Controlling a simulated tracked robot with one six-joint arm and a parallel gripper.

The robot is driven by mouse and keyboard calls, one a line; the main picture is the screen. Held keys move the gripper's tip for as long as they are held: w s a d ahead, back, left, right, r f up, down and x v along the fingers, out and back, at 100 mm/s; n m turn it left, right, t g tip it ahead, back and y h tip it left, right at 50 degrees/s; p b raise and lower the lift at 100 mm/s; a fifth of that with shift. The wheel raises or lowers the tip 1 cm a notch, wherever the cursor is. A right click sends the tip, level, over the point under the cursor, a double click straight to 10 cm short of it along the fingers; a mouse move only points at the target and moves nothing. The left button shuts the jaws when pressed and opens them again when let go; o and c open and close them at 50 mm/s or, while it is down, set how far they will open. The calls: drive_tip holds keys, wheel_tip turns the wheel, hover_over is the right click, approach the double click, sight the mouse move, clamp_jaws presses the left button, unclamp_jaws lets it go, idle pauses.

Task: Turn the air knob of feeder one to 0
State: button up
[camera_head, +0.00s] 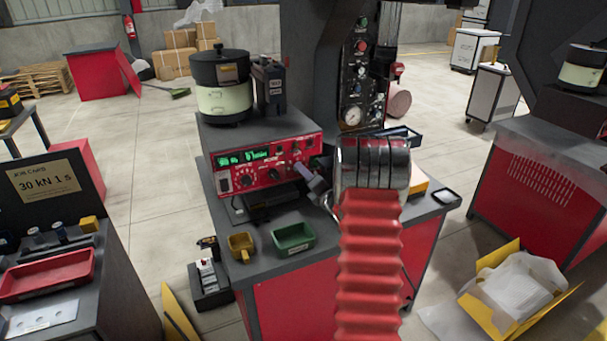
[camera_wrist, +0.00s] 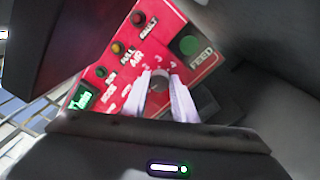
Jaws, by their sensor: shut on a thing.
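The red feeder control panel (camera_head: 262,170) faces the front on the bench, with green displays and several knobs. In the wrist view the panel (camera_wrist: 120,62) appears tilted, with the label AIR above a dark round knob (camera_wrist: 159,82). My gripper (camera_wrist: 162,88) has its two pale fingers on either side of this knob, shut on it. In the head view my gripper (camera_head: 310,178) reaches the panel's right part, and the knob is hidden there. The knob's pointer setting cannot be read.
A green FEED button (camera_wrist: 189,45) sits right of the knob in the wrist view. A bowl feeder (camera_head: 222,85) stands on the control box. A yellow cup (camera_head: 240,246) and a green tray (camera_head: 293,238) sit on the bench below the panel.

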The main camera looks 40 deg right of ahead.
drive_tip(key=shift+a+f+n, duration=0.15)
drive_tip(key=shift+n, duration=0.5)
drive_tip(key=shift+a+f+n, duration=0.15)
drive_tip(key=shift+n, duration=0.5)
drive_tip(key=o, duration=0.8)
drive_tip(key=shift+w, duration=0.1)
drive_tip(key=shift+c, duration=0.2)
drive_tip(key=shift+o, duration=1.4)
drive_tip(key=shift+d+r, duration=0.15)
drive_tip(key=shift+r, duration=0.05)
drive_tip(key=v, duration=1.4)
drive_tip(key=shift+w+r, duration=0.1)
drive_tip(key=shift+r, duration=0.05)
